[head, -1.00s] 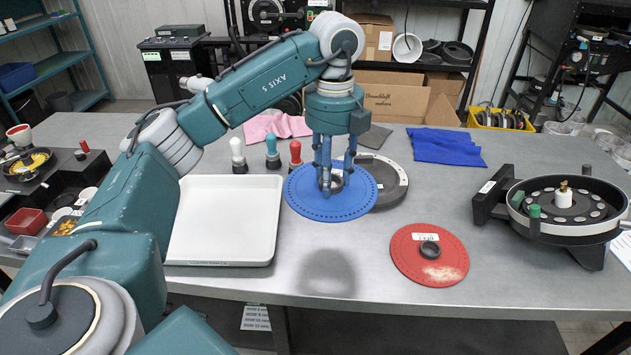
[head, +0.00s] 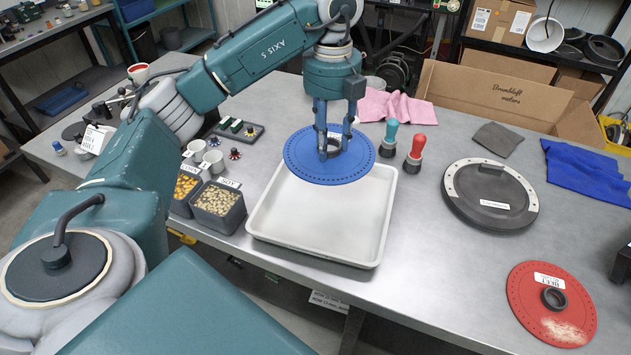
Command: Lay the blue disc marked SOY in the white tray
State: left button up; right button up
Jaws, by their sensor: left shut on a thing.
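The blue disc (head: 306,164) hangs level from my left gripper (head: 329,150), which is shut on its central hub. The disc is above the far part of the white tray (head: 377,225) and hides its far left corner. It appears raised above the tray, and I see no contact with the tray floor. No SOY marking is readable on the disc from here. The tray's visible floor is empty. My right gripper is not in view.
Seed bins (head: 218,203) stand close to the tray's left side. Teal-topped (head: 389,138) and red-topped (head: 415,152) tools stand just behind its right corner. A dark round housing (head: 490,193) and a red disc (head: 530,303) lie to the right. The table between is clear.

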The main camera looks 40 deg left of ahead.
pick_arm(q)
notch_tip(320, 180, down, 5)
jog(key=p, duration=0.1)
send_over(327, 205)
notch_tip(327, 205, down, 7)
jog(key=shift+s+f, duration=0.15)
jog(key=shift+f, duration=0.6)
notch_tip(327, 205, down, 4)
jog(key=shift+r+p, duration=0.25)
jog(key=shift+p, duration=0.45)
jog(key=shift+f, duration=0.25)
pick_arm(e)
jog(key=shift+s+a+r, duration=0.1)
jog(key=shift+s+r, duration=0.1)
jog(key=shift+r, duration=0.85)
